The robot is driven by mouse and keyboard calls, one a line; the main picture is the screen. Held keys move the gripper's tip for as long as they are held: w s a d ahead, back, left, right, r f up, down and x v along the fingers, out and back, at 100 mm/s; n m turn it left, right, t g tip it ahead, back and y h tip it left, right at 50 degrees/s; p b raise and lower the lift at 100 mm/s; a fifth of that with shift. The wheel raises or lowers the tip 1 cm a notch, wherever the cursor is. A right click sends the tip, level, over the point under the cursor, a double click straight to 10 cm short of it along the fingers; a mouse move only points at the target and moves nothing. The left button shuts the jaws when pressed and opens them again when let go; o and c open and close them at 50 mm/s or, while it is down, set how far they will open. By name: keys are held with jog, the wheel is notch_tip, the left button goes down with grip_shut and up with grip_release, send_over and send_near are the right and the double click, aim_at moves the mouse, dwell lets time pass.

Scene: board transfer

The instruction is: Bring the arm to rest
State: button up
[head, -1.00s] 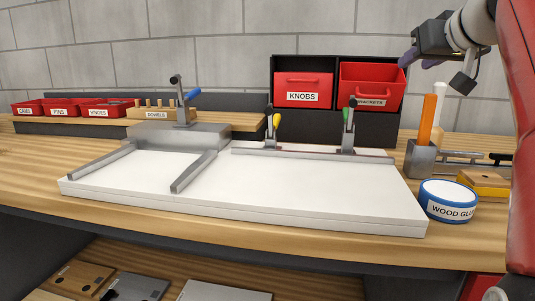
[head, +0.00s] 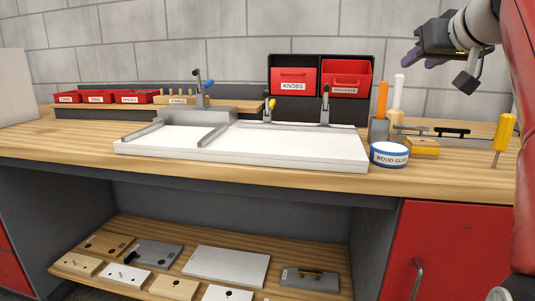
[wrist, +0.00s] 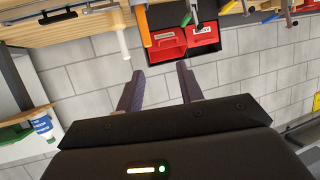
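My gripper (head: 420,60) is raised at the upper right of the head view, in front of the wall and well above the workbench. In the wrist view my gripper (wrist: 160,88) has its two dark fingers apart with nothing between them. My red arm (head: 520,120) comes in along the right edge of the head view. Nothing touches the fingers.
The workbench (head: 70,150) holds a white board (head: 300,147) with a metal jig, red bins (head: 346,79), a wood glue tub (head: 389,155) and a yellow-handled tool (head: 504,133). Below, a shelf (head: 215,225) carries several boards. Air around my gripper is clear.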

jog(key=s+a+f+g, duration=0.2)
jog(key=s+a+f, duration=0.2)
jog(key=s+f, duration=0.4)
jog(key=s+a+f+g, duration=0.3)
jog(key=s+a+f, duration=0.2)
jog(key=f, duration=1.5)
jog(key=s+a+f+g+h, duration=0.1)
jog(key=s+a+f, duration=0.3)
jog(key=s+f, duration=0.7)
notch_tip(320, 180, down, 3)
jog(key=shift+s+a+f+m+g, duration=0.15)
jog(key=shift+s+a+m+g, duration=0.2)
jog(key=shift+g, duration=0.55)
jog(key=shift+c, duration=0.4)
